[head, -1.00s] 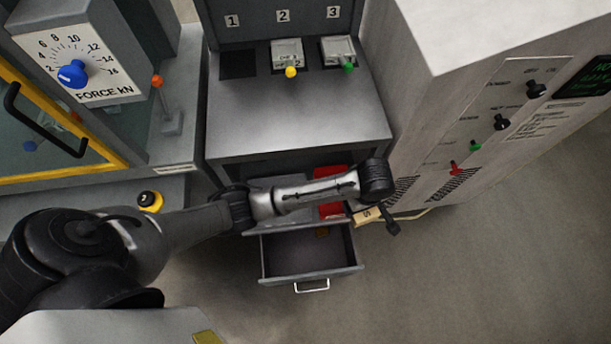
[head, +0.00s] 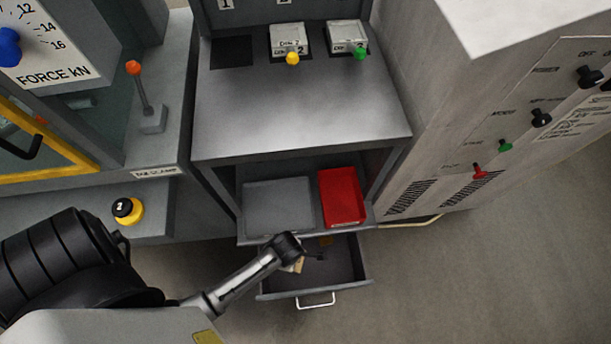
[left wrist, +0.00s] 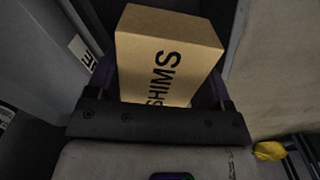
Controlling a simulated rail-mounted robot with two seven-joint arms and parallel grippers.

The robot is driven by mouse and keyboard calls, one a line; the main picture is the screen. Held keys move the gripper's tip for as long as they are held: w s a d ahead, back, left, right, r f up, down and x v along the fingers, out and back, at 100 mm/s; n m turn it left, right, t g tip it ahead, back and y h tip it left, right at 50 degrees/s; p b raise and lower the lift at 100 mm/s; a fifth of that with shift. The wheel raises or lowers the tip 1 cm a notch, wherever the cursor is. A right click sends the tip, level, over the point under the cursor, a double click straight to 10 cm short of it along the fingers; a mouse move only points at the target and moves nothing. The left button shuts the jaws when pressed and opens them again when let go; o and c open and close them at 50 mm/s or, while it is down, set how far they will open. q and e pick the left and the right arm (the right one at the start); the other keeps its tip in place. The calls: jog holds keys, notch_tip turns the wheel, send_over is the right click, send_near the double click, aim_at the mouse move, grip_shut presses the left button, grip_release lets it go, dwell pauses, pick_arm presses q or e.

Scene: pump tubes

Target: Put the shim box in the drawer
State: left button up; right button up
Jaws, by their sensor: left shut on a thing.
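The shim box (left wrist: 165,62) is a tan cardboard box lettered SHIMS, filling the middle of the left wrist view. My left gripper (left wrist: 150,120) is shut on it. In the head view my left gripper (head: 308,257) is over the open drawer (head: 345,272), and only a small tan part of the box (head: 293,266) shows beside the wrist. The drawer is grey with a white handle and is pulled out below the bench shelf. I cannot tell whether the box touches the drawer floor. My right gripper is not in view.
A red tray (head: 341,198) and a grey flat lid or tray (head: 278,205) lie on the shelf above the drawer. A small brown item (head: 326,240) sits at the drawer's back. A grey cabinet (head: 480,120) stands to the right. The drawer's right part looks clear.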

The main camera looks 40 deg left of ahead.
pick_arm(q)
jog(key=shift+w+a+f, duration=0.3)
jog(key=shift+w+a, duration=0.1)
jog(key=shift+f+b, duration=0.65)
jog(key=shift+f, duration=0.05)
jog(key=f+b, duration=0.4)
jog(key=f, duration=0.3)
jog(key=f+b, duration=0.5)
jog(key=f, duration=0.2)
jog(key=f+b, duration=0.4)
jog(key=f, duration=0.3)
jog(key=shift+s+d+f, duration=0.1)
jog(key=shift+s+d, duration=0.3)
jog(key=shift+f+b, duration=0.4)
jog(key=shift+b, duration=0.1)
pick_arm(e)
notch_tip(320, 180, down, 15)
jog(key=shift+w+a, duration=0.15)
pick_arm(q)
notch_tip(320, 180, down, 4)
jog(key=b, duration=0.3)
jog(key=shift+f, duration=0.15)
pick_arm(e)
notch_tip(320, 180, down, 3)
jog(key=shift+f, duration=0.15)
